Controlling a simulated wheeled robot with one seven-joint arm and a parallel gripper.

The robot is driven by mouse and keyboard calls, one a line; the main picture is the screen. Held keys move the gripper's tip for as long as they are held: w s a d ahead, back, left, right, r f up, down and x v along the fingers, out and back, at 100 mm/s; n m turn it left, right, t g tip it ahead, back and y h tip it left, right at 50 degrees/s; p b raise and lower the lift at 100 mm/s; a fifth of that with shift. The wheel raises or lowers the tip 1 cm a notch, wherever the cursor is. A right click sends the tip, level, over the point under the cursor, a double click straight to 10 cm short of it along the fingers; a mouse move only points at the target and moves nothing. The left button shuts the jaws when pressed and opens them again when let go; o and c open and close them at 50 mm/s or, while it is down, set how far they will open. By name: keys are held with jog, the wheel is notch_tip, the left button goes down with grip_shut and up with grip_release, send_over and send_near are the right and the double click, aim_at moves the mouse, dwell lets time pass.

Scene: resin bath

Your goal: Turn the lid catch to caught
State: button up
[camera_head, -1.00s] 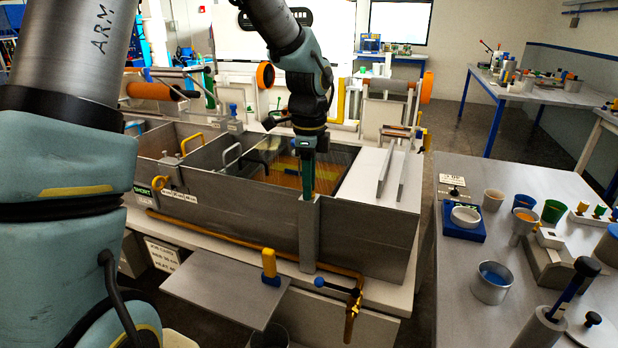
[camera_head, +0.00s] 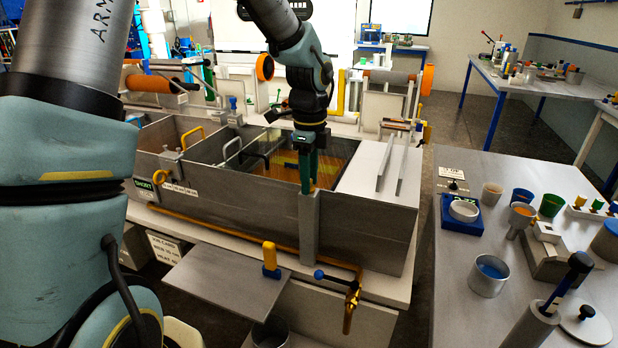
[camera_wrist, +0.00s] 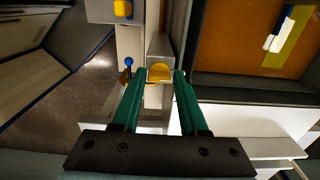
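A yellow knob (camera_wrist: 160,74), seemingly the lid catch, sits on top of a grey post in the wrist view. The post (camera_head: 309,232) stands at the front wall of the resin bath (camera_head: 250,200) in the head view, where my gripper hides the knob. My gripper (camera_head: 308,186) points down at the post top. In the wrist view my gripper's green fingers (camera_wrist: 160,76) are apart, one on each side of the knob. Narrow gaps seem to show, but I cannot tell whether either finger touches it. The bath's amber inside (camera_head: 282,165) shows behind the gripper.
A blue-knobbed valve lever (camera_head: 320,275) and a yellow-blue handle (camera_head: 270,258) are below the bath front, by a grey shelf (camera_head: 225,285). Two upright plates (camera_head: 395,168) stand on the bath's right deck. A side table (camera_head: 470,330) with cups is at the right.

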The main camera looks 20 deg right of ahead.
jog(key=o, duration=0.3)
notch_tip(320, 180, up, 11)
jog(key=b, duration=0.2)
jog(key=shift+b, duration=0.3)
jog(key=shift+f, duration=0.15)
jog(key=s+a+f+n, duration=0.1)
jog(key=a+f+n, duration=0.3)
jog(key=a+n, duration=0.4)
jog(key=s+a+f+n+t, duration=0.1)
jog(key=a+f+n, duration=0.3)
jog(key=a+n, duration=0.5)
jog(key=s+a+f+n, duration=0.2)
jog(key=a+f+n, duration=0.2)
jog(key=a+n, duration=0.4)
jog(key=a, duration=0.5)
jog(key=shift+n+t, duration=0.3)
jog(key=shift+n, duration=0.1)
